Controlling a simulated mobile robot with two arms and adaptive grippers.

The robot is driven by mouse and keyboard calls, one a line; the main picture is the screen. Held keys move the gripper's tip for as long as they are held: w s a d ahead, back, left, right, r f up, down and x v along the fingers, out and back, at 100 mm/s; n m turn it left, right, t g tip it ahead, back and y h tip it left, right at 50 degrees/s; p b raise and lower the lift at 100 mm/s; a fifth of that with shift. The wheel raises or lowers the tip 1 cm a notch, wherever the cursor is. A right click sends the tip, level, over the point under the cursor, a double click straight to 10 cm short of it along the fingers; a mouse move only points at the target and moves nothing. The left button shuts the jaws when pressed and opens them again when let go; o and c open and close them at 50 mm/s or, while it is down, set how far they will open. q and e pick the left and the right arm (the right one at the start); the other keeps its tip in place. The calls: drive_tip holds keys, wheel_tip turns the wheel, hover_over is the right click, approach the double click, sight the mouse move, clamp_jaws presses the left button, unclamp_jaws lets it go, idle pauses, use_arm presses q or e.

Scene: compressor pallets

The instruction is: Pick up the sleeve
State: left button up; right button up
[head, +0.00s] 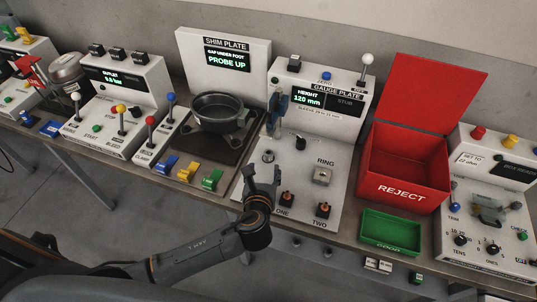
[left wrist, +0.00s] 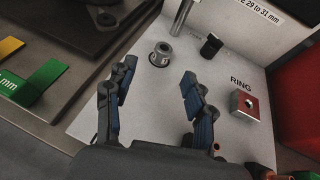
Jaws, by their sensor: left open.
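A small grey metal sleeve (left wrist: 162,54) with a hole in its top stands on the white gauge plate (left wrist: 100,108). It also shows in the head view (head: 268,156), just beyond my left gripper (head: 262,176). In the left wrist view my left gripper (left wrist: 155,84) is open and empty. Its two blue-padded fingers are apart, and the sleeve lies ahead of the gap between them, untouched. My right gripper is not in view.
The gauge post (head: 277,112) rises behind the sleeve. A black knob (left wrist: 211,45) and the RING block (left wrist: 245,106) are to its right. The red REJECT bin (head: 408,190), green GOOD tray (head: 391,247) and shim plate station (head: 188,145) flank the gauge plate.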

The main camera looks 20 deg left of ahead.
sight(268, 156)
use_arm(q)
drive_tip(key=x, duration=0.5)
drive_tip(key=shift+w+f, duration=0.1)
drive_tip(key=shift+w, duration=0.1)
drive_tip(key=shift+d+p+x, duration=0.15)
drive_tip(key=shift+x, duration=1.15)
drive_tip(key=shift+d+p+x, duration=0.1)
drive_tip(key=shift+p+x, duration=0.05)
drive_tip(key=shift+x, duration=1.2)
clamp_jaws()
